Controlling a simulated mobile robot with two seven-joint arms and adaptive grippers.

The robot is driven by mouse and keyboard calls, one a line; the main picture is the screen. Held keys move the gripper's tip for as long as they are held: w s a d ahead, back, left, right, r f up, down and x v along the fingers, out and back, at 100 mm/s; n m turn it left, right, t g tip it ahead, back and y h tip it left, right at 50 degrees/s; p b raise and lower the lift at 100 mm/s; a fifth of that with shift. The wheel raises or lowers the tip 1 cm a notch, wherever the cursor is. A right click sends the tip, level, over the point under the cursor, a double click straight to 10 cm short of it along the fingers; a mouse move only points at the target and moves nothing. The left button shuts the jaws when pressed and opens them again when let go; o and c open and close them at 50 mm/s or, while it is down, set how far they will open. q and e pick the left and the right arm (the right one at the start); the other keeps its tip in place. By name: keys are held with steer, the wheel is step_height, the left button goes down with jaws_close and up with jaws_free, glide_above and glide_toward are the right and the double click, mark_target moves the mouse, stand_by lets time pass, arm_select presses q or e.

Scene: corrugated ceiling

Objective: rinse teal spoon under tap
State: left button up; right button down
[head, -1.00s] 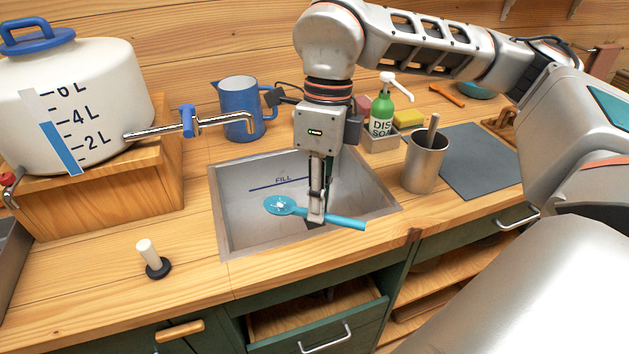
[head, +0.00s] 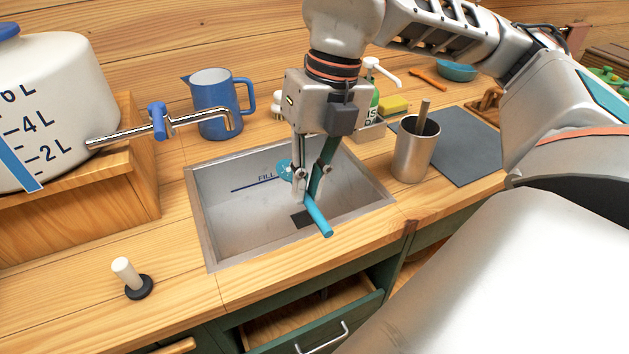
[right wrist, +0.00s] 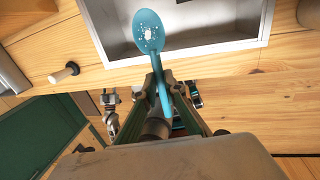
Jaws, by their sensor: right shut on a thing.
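My right gripper (head: 308,196) is shut on the handle of the teal spoon (head: 319,217), over the right part of the metal sink (head: 250,215). The handle end points towards me and the bowl points away, partly hidden behind the fingers. In the right wrist view the spoon's bowl (right wrist: 148,32) shows white specks, and the fingers (right wrist: 166,84) close on the handle. The tap (head: 190,120) is a metal pipe with a blue lever, coming from the white tank (head: 50,110). Its spout end hangs left of the spoon, apart from it. I see no water running. My left gripper is not in view.
A blue jug (head: 212,105) stands behind the spout. A metal cup (head: 413,150) stands right of the sink, by a grey mat (head: 460,150). A soap bottle, partly hidden, and a yellow sponge (head: 393,104) are behind. A black-based stopper (head: 136,284) stands front left.

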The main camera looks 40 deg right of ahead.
steer(key=w+a+f+b, duration=0.1)
steer(key=w+a, duration=0.1)
steer(key=w, duration=0.4)
steer(key=w+a+f, duration=0.1)
steer(key=w+a, duration=0.1)
steer(key=w, duration=0.3)
steer(key=shift+w+f+b, duration=0.25)
steer(key=shift+w+b, duration=0.15)
stand_by(0.3)
